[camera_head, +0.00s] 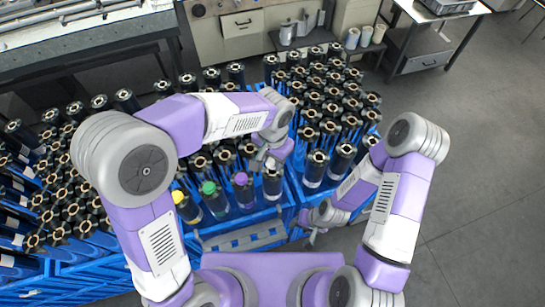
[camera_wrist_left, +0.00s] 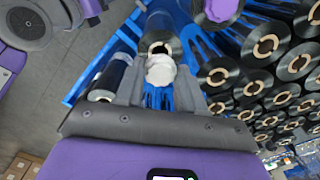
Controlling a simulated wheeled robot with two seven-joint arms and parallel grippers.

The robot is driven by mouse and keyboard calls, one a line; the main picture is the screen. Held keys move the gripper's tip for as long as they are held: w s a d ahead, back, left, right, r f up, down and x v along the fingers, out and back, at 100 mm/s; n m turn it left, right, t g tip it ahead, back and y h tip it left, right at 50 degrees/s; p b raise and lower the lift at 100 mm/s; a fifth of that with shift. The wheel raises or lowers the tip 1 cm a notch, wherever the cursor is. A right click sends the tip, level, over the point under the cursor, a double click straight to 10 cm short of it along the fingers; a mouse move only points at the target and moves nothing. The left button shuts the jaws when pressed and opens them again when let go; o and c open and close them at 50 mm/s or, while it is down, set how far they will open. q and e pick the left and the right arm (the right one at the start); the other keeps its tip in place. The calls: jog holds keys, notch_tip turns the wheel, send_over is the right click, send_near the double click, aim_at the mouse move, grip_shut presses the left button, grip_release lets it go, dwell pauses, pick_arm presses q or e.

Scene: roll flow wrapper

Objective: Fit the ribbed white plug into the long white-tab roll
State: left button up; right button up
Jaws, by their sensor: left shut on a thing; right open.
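My left gripper (camera_head: 266,160) is shut on the white plug (camera_wrist_left: 160,70), which sits between both fingers in the left wrist view. I cannot tell whether plug and core touch. In the head view a dark upright roll (camera_head: 272,188) with a pale band stands just below the left gripper, in the blue rack's front row. My right gripper (camera_head: 311,238) is open and empty, low beside the rack.
Rolls with yellow (camera_head: 178,197), green (camera_head: 208,188) and purple (camera_head: 240,179) plugs stand left of that roll. Blue racks (camera_head: 240,215) hold many dark rolls with open tan cores. Grey floor (camera_head: 470,190) is clear at right. A cart (camera_head: 430,50) stands behind.

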aim_at(273, 161)
dwell(0.7)
pick_arm(q)
jog(key=o, duration=0.7)
jog(key=shift+r+p, duration=1.15)
jog(key=shift+r, duration=4.3)
